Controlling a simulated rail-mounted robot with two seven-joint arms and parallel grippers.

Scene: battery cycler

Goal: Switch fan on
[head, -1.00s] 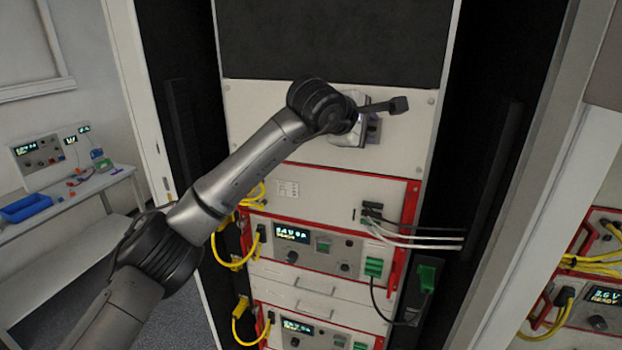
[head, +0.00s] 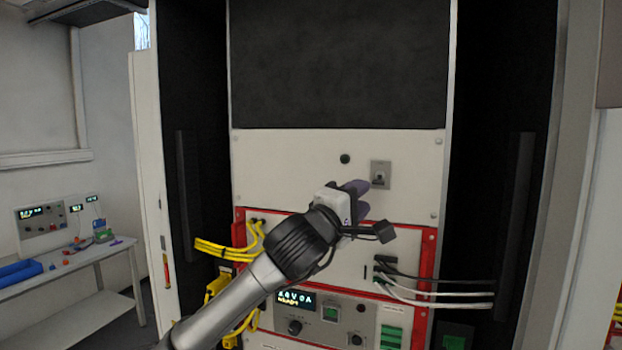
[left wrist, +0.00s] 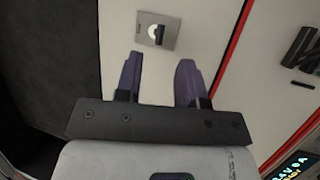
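The switch (head: 380,174) is a small grey plate with a toggle on the white panel (head: 290,165) below the black top section. A dark round indicator or button (head: 345,158) sits to its left. In the left wrist view the switch plate (left wrist: 158,30) shows a pale round part and a dark lever, just beyond the fingertips. My left gripper (head: 362,198) is below and left of the switch in the head view. Its two purple fingers (left wrist: 160,64) are apart with nothing between them, and they appear clear of the switch. My right gripper is not in view.
Below is a red-framed instrument (head: 345,312) with a lit display. Yellow cables (head: 228,250) hang at its left, and black and white cables (head: 440,292) run to the right. Dark cabinet sides flank the panel. A side bench (head: 90,262) stands at far left.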

